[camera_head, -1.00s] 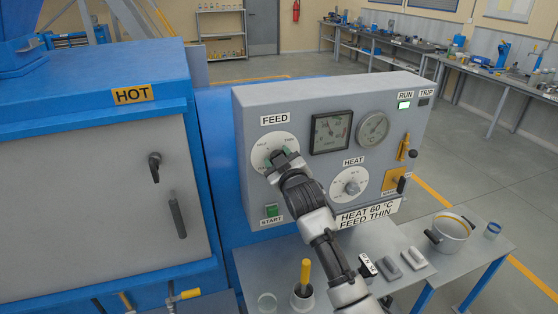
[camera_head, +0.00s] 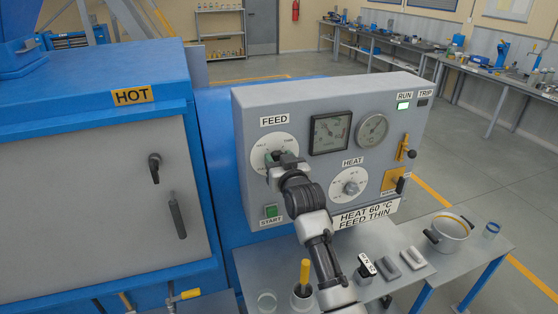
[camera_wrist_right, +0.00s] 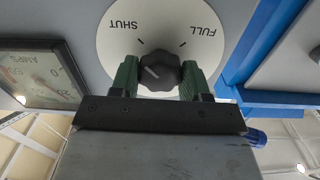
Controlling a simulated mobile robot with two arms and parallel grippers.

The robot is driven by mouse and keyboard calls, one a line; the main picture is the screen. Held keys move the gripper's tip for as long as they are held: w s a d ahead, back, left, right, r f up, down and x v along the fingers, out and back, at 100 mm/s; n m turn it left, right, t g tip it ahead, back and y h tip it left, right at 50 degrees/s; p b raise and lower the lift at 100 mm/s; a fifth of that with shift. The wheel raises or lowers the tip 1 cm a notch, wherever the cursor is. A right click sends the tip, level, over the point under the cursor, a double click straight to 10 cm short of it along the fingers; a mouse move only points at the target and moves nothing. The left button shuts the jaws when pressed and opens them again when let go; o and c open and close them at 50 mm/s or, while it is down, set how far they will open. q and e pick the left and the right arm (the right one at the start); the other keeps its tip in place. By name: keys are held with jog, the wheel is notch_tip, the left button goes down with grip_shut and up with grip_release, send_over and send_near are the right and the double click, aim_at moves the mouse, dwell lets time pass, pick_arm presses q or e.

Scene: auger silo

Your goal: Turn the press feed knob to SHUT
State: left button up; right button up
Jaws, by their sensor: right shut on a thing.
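The FEED dial (camera_head: 259,143) is a white disc on the grey control panel; my right arm covers its lower part. My right gripper (camera_head: 280,161) is at the dial. In the right wrist view, the dark round feed knob (camera_wrist_right: 160,71) sits between the two green fingers of my right gripper (camera_wrist_right: 158,80), shut on it. The picture there is upside down, with SHUT (camera_wrist_right: 125,27) at upper left and FULL at upper right. A short pale line on the knob slants toward the upper left, the SHUT side; its exact reading is unclear. My left gripper is out of view.
The HEAT dial (camera_head: 349,184), two gauges and a lit RUN lamp (camera_head: 403,106) are on the same panel. The green START button (camera_head: 270,211) is below the FEED dial. The blue HOT cabinet stands left.

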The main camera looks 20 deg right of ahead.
jog(key=shift+f, duration=0.1)
jog(key=o, duration=0.9)
jog(key=s+b, duration=0.3)
jog(key=s, duration=0.7)
jog(key=shift+s+d+b, duration=0.15)
jog(key=shift+s+b, duration=0.2)
jog(key=shift+s, duration=0.05)
